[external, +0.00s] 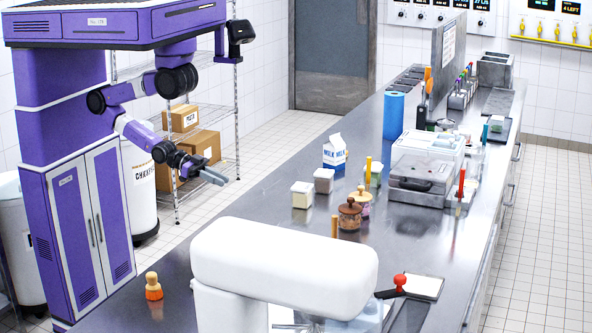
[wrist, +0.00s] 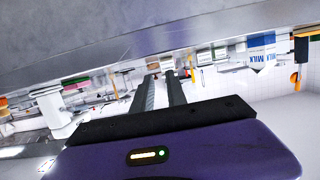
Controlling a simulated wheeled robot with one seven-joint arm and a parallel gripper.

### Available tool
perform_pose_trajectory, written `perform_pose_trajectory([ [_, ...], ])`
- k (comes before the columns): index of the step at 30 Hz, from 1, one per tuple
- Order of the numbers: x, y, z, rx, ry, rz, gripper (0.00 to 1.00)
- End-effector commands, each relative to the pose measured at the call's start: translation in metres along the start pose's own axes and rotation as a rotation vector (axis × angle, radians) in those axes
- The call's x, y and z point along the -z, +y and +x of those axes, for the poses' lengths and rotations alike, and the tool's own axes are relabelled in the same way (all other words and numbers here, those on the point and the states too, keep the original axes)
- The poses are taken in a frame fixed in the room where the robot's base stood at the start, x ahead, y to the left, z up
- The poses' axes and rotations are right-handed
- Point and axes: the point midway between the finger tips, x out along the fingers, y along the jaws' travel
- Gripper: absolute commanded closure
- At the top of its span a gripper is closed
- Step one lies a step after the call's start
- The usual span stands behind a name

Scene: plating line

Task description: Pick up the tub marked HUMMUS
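Several small square tubs with pale lids stand on the steel counter: a cream one (external: 302,195), a brownish one (external: 323,180) and a greenish one (external: 373,175) further right. No HUMMUS marking is readable on any of them, so I cannot tell which it is. My gripper (external: 231,180) is in the air left of the counter's edge, well apart from the tubs. In the wrist view its two dark fingers (wrist: 162,76) are apart with nothing between them. That view is upside down, and small tub-like shapes near the milk carton are too small to identify.
A milk carton (external: 335,153) stands behind the tubs; a brown-lidded jar (external: 350,215) stands in front. A blue roll (external: 393,116) and a grey lidded machine (external: 425,170) are to the right. A white rounded arm-like body (external: 285,265) blocks the near counter. The counter left of the tubs is clear.

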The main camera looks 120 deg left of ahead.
Motion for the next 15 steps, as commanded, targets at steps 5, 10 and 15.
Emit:
perform_pose_trajectory([
  [5, 0.0000, 0.0000, 0.0000, 0.000, 0.000, 0.000, 0.45],
  [10, 0.0000, 0.0000, 0.0000, 0.000, 0.000, 0.000, 0.20],
  [15, 0.0000, 0.0000, 0.0000, 0.000, 0.000, 0.000, 0.20],
])
